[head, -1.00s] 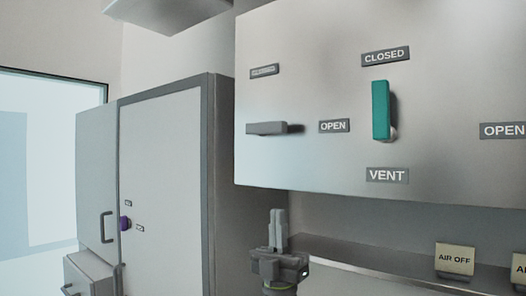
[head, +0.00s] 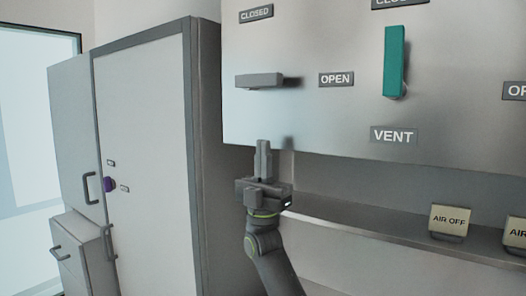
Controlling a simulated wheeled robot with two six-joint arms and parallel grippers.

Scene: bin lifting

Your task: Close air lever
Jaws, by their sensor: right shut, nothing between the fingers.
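A grey lever (head: 259,80) is mounted on the metal panel (head: 310,120) and lies horizontal. A "CLOSED" label (head: 256,13) is above it and an "OPEN" label (head: 336,79) is to its right. A green lever (head: 395,61) stands upright to the right, above a "VENT" label (head: 394,135). Which of them is the air lever cannot be read from the labels. My right gripper (head: 263,147) points up, shut and empty, just below the grey lever at the panel's lower edge, apart from the lever. My left gripper is not in view.
A shelf (head: 350,219) runs under the panel, with an "AIR OFF" sign (head: 449,220) on it and another sign (head: 516,236) at the right edge. A tall grey cabinet (head: 150,160) with a purple knob (head: 109,184) stands at the left.

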